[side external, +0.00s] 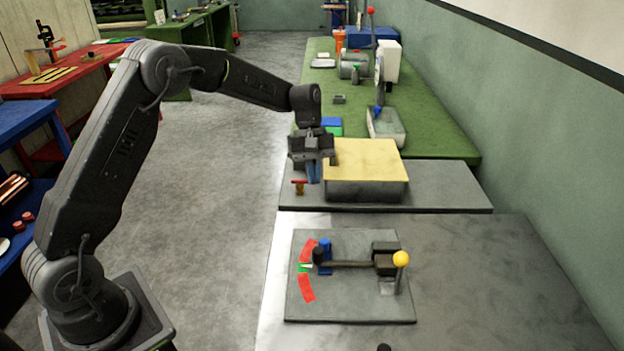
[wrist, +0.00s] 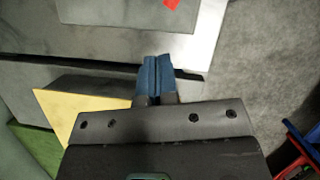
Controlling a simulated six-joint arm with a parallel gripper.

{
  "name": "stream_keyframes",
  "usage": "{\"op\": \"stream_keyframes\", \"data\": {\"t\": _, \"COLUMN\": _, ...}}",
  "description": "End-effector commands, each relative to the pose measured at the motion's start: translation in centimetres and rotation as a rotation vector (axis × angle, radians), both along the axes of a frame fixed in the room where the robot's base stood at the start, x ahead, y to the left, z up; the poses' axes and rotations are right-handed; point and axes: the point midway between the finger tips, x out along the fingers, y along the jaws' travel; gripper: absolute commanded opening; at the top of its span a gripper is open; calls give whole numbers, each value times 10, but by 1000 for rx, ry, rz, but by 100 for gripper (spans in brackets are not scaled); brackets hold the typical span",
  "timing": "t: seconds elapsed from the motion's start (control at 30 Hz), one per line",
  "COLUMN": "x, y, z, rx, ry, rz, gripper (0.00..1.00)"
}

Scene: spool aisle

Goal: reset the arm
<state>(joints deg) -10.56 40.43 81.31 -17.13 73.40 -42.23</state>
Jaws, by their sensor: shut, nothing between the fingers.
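My gripper (side external: 314,172) hangs at the end of my arm in the side view, fingers pointing down. It is beside the left edge of a yellow-topped grey box (side external: 366,160). In the wrist view its blue fingertips (wrist: 156,72) are together with nothing between them. The yellow top (wrist: 80,115) shows to the left of the fingers there. In the side view a small red and yellow piece (side external: 299,187) sits just left of and below the fingertips; I cannot tell whether they touch.
A lever fixture (side external: 350,305) with a yellow knob (side external: 401,258) and red and green marks stands on the near grey table (side external: 480,300). A green bench (side external: 440,140) with several devices lies behind. Red (side external: 85,75) and blue (side external: 22,115) benches stand left. The floor between is clear.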

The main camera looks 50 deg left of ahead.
Motion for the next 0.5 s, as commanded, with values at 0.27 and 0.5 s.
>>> {"op": "stream_keyframes", "data": {"t": 0.27, "x": -33, "y": -12, "z": 58, "rx": 50, "ry": -139, "rz": -138, "gripper": 0}}
{"op": "stream_keyframes", "data": {"t": 0.5, "x": -103, "y": -29, "z": 121, "rx": 143, "ry": -345, "rz": -377, "gripper": 0}}
